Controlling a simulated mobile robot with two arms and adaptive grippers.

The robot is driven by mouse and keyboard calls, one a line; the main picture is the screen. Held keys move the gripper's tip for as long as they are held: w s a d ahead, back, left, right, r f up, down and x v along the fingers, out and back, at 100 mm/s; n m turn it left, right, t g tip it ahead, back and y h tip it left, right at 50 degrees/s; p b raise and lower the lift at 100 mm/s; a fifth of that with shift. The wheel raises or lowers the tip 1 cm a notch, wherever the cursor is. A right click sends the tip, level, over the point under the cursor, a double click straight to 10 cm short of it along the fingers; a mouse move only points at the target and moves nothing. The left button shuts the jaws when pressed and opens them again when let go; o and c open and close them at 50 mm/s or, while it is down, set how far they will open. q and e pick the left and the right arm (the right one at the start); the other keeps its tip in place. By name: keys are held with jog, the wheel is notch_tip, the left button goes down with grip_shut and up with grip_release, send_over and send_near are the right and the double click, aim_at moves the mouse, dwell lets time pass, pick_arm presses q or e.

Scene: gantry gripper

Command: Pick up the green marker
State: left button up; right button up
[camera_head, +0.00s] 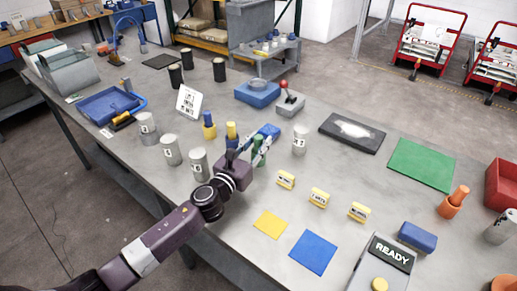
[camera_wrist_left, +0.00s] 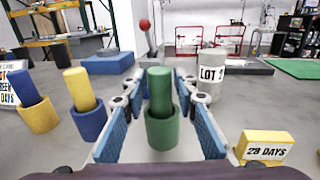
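The green marker (camera_wrist_left: 160,92) stands upright in a green cup-like holder (camera_wrist_left: 162,129). In the head view the marker (camera_head: 257,143) is partly hidden by my left gripper (camera_head: 258,142). My left gripper, also in the left wrist view (camera_wrist_left: 161,115), is open, with its blue-padded fingers on either side of the marker and holder. Gaps show between the fingers and the holder, so I see no grip. My right gripper is not in view.
A yellow marker in a blue holder (camera_wrist_left: 88,122) and a blue marker in a yellow holder (camera_wrist_left: 38,115) stand to the left. A grey LOT cylinder (camera_head: 300,139) stands to the right. Yellow label blocks (camera_head: 286,180) and a joystick box (camera_head: 290,102) are nearby on the grey table.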

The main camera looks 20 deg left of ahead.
pick_arm(q)
grip_shut()
jog(key=shift+r, duration=0.1)
